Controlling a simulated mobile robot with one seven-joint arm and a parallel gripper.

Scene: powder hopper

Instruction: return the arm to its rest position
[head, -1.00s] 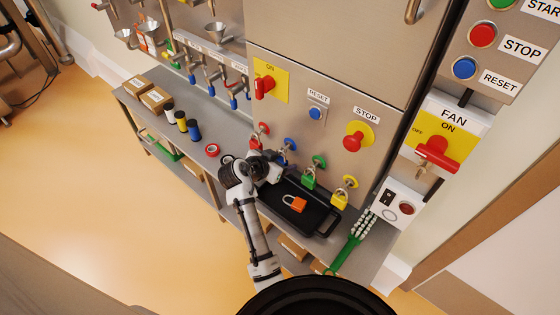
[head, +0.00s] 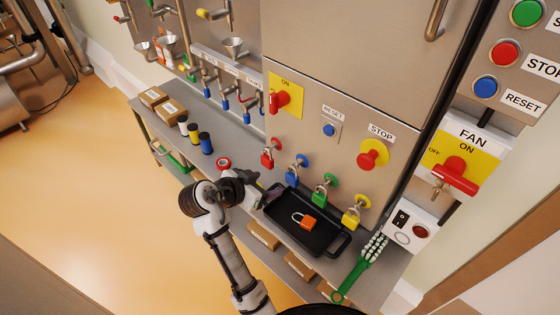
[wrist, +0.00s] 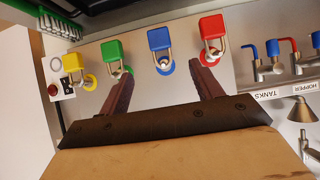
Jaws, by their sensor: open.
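My gripper (head: 268,192) is at the left end of the black tray, in front of the panel and below the hanging padlocks. In the wrist view its two fingers (wrist: 165,92) are spread apart with nothing between them. The red padlock (head: 268,155), blue padlock (head: 293,171), green padlock (head: 321,191) and yellow padlock (head: 352,214) hang on the panel, apart from my gripper. The wrist view also shows the red (wrist: 211,27), blue (wrist: 159,39), green (wrist: 112,50) and yellow (wrist: 71,62) padlocks. An orange padlock (head: 308,223) lies in the tray.
The black tray (head: 331,249) sits on the grey shelf (head: 240,148). Several spools (head: 206,144), a red tape ring (head: 223,163) and boxes (head: 152,96) stand leftward. Open floor (head: 90,190) lies at left.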

